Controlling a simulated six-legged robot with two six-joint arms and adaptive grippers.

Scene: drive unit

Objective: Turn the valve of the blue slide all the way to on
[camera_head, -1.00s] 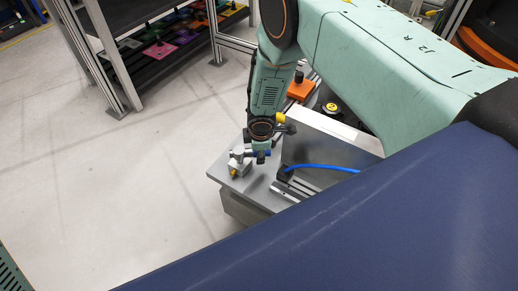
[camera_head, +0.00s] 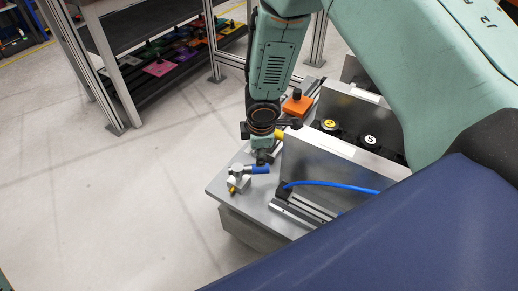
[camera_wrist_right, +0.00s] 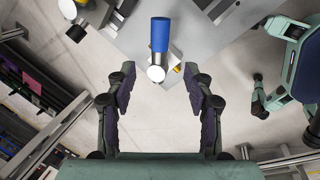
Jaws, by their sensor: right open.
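The valve (camera_head: 238,180) sits near the left corner of the grey bench plate, with a blue handle (camera_head: 259,169) pointing right in the head view. In the right wrist view the blue handle (camera_wrist_right: 160,35) points up from a round pale hub (camera_wrist_right: 156,73). My right gripper (camera_wrist_right: 159,78) is open, with its two dark fingers apart to the left and right of the hub and nothing held. In the head view my right gripper (camera_head: 262,153) is just above the handle and partly hidden by its own wrist.
A blue hose (camera_head: 335,186) runs right from a dark block by a metal rail (camera_head: 302,212). An upright grey plate (camera_head: 325,160) stands close right of my right gripper. An orange block (camera_head: 297,104) lies behind. Open floor (camera_head: 130,210) is on the left.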

